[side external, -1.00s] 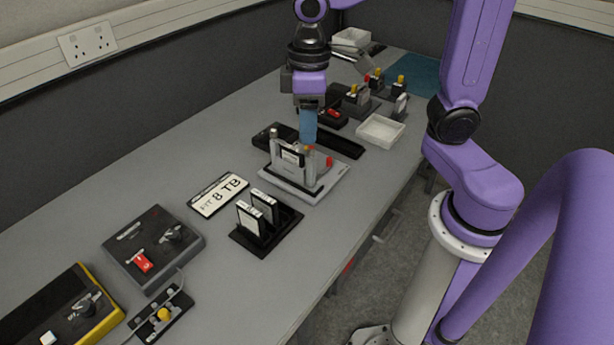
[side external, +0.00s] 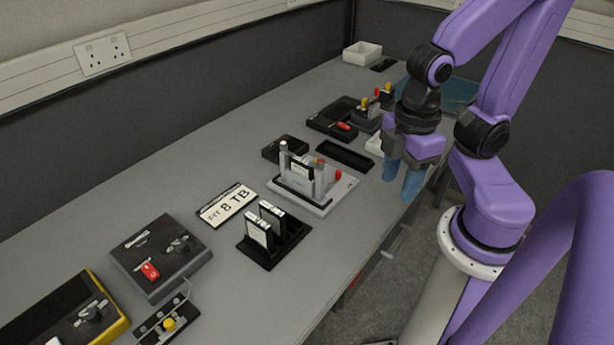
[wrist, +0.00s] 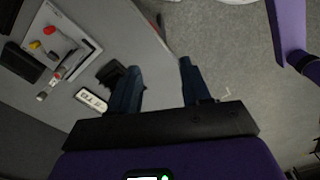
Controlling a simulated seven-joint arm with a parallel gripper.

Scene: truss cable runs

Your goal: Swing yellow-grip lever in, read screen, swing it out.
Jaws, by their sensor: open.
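The light grey fixture (side external: 312,200) stands mid-table with a dark, white-edged drive (side external: 301,172) upright between grey posts. In the wrist view the red grip (wrist: 49,30) and yellow grip (wrist: 35,45) sit side by side on the pale plate. My gripper (side external: 402,186) is open and empty, at the table's front edge, right of the fixture and apart from it. Its blue fingers point down and show in the wrist view (wrist: 158,85). I cannot make out any readable screen.
A grey switch box (side external: 162,258) and a small yellow-knob unit (side external: 169,324) are at left. Yellow- and red-topped pieces (side external: 377,97) stand behind. A black tray (side external: 345,156) lies beyond the fixture.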

